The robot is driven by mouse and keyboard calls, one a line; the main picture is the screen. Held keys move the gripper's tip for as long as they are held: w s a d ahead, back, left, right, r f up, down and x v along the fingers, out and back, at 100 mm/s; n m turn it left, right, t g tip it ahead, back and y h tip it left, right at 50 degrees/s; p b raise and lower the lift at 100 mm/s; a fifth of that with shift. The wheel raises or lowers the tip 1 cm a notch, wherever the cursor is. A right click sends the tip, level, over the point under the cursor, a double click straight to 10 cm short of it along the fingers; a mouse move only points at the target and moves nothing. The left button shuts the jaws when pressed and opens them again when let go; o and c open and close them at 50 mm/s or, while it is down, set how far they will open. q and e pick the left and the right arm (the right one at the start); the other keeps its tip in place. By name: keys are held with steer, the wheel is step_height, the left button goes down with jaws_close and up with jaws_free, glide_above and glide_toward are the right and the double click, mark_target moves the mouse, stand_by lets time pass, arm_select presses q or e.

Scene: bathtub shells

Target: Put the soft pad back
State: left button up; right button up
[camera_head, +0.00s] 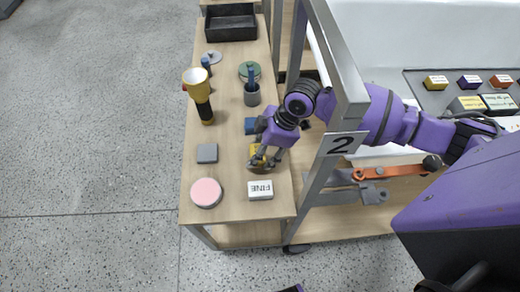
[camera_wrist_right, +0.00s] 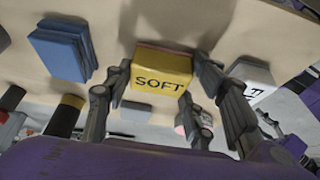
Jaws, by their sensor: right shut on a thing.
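The yellow soft pad (camera_wrist_right: 160,82), a block with "SOFT" printed on its face, sits between the fingers of my right gripper (camera_wrist_right: 168,95) in the right wrist view. In the head view the soft pad (camera_head: 256,151) shows partly behind my right gripper (camera_head: 266,163), over the narrow wooden table (camera_head: 228,170). My right gripper is shut on the pad. I cannot tell whether the pad touches the tabletop. My left gripper is not in view.
A white "FINE" block (camera_head: 260,190), a pink disc (camera_head: 206,193), a grey block (camera_head: 207,153) and a blue block (camera_head: 251,126) stand nearby. A dark tray (camera_head: 412,82) with several labelled blocks lies right.

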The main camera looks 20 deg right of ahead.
steer(key=o, duration=1)
steer(key=shift+f, duration=0.1)
steer(key=shift+o, duration=0.2)
steer(key=p+v, duration=0.1)
steer(key=v, duration=1.1)
